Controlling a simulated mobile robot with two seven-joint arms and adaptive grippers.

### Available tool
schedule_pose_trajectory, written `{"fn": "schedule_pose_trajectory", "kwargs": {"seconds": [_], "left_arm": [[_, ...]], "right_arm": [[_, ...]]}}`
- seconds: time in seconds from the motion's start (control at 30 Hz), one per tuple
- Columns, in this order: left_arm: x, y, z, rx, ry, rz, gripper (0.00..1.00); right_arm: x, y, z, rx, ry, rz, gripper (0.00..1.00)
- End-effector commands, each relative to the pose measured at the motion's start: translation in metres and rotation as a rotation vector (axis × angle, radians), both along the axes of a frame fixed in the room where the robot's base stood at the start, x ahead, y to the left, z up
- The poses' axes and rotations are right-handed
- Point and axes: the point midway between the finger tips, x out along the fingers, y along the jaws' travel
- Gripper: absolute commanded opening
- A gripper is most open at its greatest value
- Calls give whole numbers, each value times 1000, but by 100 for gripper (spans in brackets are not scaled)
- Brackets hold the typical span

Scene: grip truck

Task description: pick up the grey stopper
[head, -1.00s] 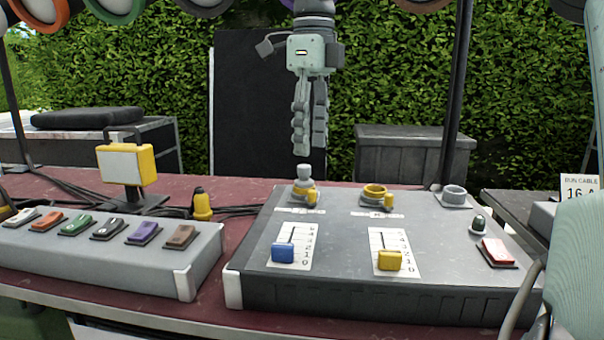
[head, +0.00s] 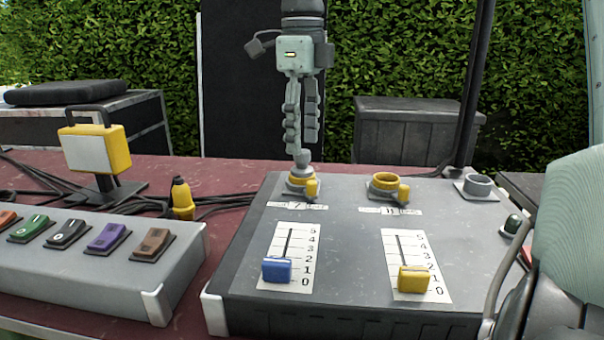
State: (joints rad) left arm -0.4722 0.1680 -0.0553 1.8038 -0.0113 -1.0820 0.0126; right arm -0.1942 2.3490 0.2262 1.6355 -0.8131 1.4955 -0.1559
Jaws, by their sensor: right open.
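The grey stopper (head: 302,169) stands upright in the left yellow ring socket (head: 301,186) at the back of the grey console. Its lower body and flange show, while its top is partly hidden by my fingers. My right gripper (head: 306,146) hangs down from above, directly over the stopper. Its two fingers point down with a gap between them, and the near left fingertip overlaps the stopper's top in the picture. I cannot tell whether it touches. My left gripper is not in view.
An empty yellow ring socket (head: 385,186) and an empty grey ring (head: 477,187) sit to the right on the console (head: 345,240). Blue (head: 277,270) and yellow (head: 413,279) sliders are in front. A yellow lamp (head: 112,148) and a switch box (head: 150,270) stand left. A dark pole (head: 472,90) rises behind.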

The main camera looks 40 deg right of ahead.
Motion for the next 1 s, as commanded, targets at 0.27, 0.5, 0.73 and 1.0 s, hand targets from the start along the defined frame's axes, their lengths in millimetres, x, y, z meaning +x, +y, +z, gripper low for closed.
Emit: {"fn": "schedule_pose_trajectory", "kwargs": {"seconds": [0.27,0.5,0.73,1.0], "left_arm": [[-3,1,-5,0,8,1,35],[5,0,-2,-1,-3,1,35],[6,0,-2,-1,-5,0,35],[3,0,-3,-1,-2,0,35]], "right_arm": [[0,0,-22,0,-2,-1,49],[0,0,-21,0,-2,-1,38],[0,0,-21,0,-2,-1,9],[0,0,-21,0,-2,-1,0]]}}
